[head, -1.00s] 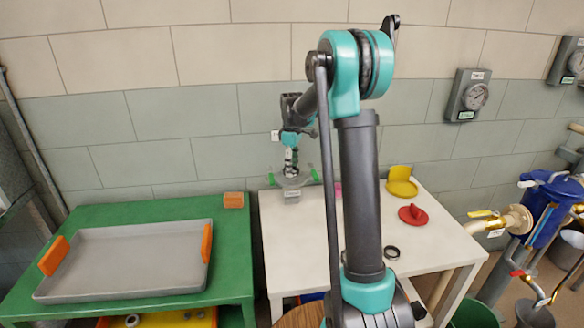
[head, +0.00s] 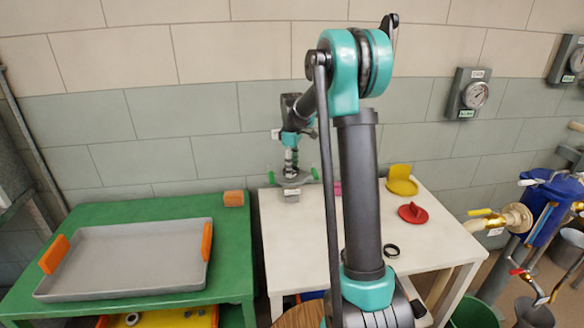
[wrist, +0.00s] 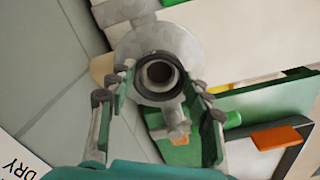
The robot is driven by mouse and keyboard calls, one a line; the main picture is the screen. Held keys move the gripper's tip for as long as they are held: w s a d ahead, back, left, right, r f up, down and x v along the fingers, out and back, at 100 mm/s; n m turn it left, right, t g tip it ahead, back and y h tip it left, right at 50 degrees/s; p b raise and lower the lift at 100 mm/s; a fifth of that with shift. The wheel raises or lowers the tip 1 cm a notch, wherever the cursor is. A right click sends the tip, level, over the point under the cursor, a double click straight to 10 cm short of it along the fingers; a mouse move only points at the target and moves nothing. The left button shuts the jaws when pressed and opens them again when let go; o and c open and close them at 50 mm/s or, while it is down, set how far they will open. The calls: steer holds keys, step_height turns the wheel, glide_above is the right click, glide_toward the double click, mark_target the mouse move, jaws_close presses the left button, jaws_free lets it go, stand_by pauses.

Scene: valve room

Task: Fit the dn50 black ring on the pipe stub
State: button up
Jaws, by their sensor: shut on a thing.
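My gripper (head: 290,169) is at the back left of the white table, pointing down over a grey fitting (head: 291,191). In the wrist view my gripper (wrist: 163,80) is shut on a black ring (wrist: 178,86), with one finger on each side of it. The ring appears lined up with the round end of the pipe stub (wrist: 158,73), which shows through its opening. I cannot tell whether the ring is around the stub or just above it. The grey fitting also shows in the wrist view (wrist: 185,45). In the head view the held ring is too small to make out.
Another black ring (head: 391,251) lies loose on the white table (head: 300,245). A red part (head: 412,213) and a yellow part (head: 401,186) are at the right. A green table (head: 228,265) with a grey tray (head: 130,262) and an orange block (head: 233,199) stands left. The wall is close behind.

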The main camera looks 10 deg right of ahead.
steer(key=shift+f, duration=0.35)
stand_by(0.7)
steer(key=o, duration=1)
steer(key=o, duration=0.4)
steer(key=shift+r, duration=3.5)
